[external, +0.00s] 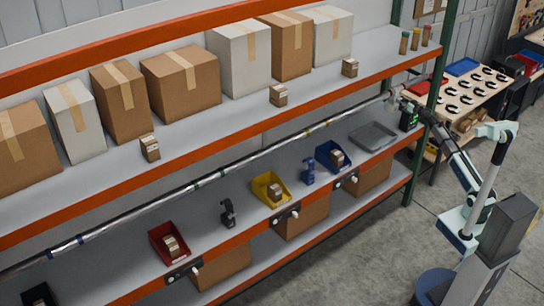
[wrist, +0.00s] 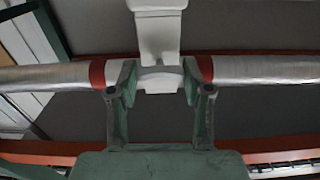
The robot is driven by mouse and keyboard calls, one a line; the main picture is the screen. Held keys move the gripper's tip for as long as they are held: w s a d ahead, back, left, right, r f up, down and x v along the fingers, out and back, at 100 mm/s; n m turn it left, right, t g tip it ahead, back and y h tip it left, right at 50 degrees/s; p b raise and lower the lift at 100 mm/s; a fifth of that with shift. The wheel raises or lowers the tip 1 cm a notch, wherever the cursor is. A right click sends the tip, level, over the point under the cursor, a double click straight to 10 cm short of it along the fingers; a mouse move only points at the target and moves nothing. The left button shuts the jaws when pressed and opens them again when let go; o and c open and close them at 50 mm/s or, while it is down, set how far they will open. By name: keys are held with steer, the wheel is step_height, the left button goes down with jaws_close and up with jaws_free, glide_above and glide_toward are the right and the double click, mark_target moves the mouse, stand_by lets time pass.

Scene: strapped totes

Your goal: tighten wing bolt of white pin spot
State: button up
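The white pin spot (wrist: 157,30) shows in the wrist view, its body coming down from the top edge to a white clamp part (wrist: 160,78) on a silver pipe (wrist: 258,69). A red band lies on the pipe on each side of it. My gripper (wrist: 159,85) has its two green-grey fingers apart, one on each side of the white part. I cannot tell whether they touch it. No wing bolt can be made out. In the external view my gripper (external: 400,98) is at the pipe's right end, and the spot is too small to make out clearly.
The pipe runs along the rack between the upper shelf (external: 205,122) with cartons and the lower shelf (external: 120,240). Red, yellow and blue bins (external: 168,244) and a grey tray (external: 374,136) stand below. A green post (external: 437,85) and a tool bench (external: 480,95) are close to my arm.

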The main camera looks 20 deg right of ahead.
stand_by(0.4)
steer(key=shift+m+b, duration=0.5)
steer(key=shift+m, duration=8.4)
steer(key=o, duration=1.2)
steer(key=shift+s, duration=0.15)
